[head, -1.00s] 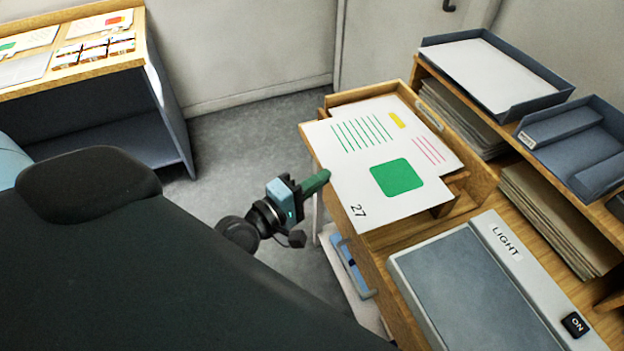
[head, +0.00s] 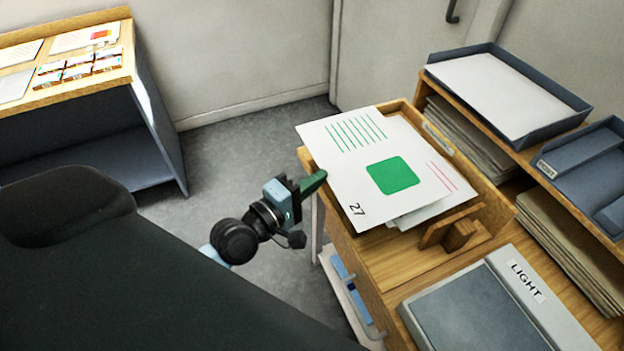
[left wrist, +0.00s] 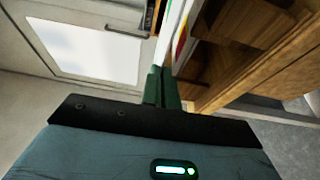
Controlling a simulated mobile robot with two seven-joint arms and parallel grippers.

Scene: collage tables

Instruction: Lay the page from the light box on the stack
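The page (head: 345,185) is white, marked 27, with green lines, a green square and red lines. It lies over an open wooden tray, its left part jutting past the tray's edge. Other sheets (head: 425,214) show beneath it at the lower right; most of that stack is hidden. My left gripper (head: 314,183) is at the page's left edge, its green fingers closed on it. In the left wrist view the fingers (left wrist: 162,88) are together with the page's thin edge between them. The light box (head: 470,315), labelled LIGHT, is bare at the lower right. My right gripper is not in view.
The wooden tray (head: 490,213) has raised walls and a block at its near right. Grey trays (head: 500,95) stand on a shelf to the right, above stacked boards (head: 565,245). Another table (head: 70,80) with pages is far left. Floor between is clear.

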